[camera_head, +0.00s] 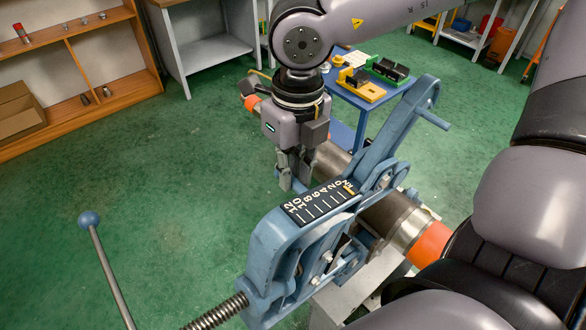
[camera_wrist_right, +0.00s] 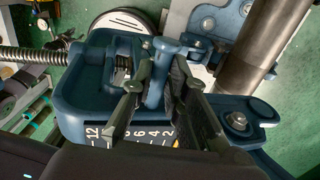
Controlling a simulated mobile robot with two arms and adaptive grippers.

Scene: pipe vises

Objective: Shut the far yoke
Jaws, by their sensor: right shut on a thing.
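A blue pipe vise (camera_head: 268,244) stands at centre with a numbered scale (camera_head: 320,201) on top; the scale also shows in the wrist view (camera_wrist_right: 130,134). A raised blue arm (camera_head: 390,128) with a side peg (camera_head: 433,118) tilts up beside the pipe. A steel pipe (camera_head: 395,210) with orange end bands runs behind the scale and also shows in the wrist view (camera_wrist_right: 250,65). My right gripper (camera_head: 292,182) is beyond the scale, shut on a blue post (camera_wrist_right: 158,75) between its fingers. The gripper and scale partly hide the far side of the vise. My left gripper is not in view.
A blue table (camera_head: 341,101) with small vises stands behind the pipe. Wooden shelves (camera_head: 95,65) and a grey bench (camera_head: 208,50) line the back. A ball-ended rod (camera_head: 106,262) and a threaded screw (camera_head: 217,312) are at lower left. Green floor on the left is clear.

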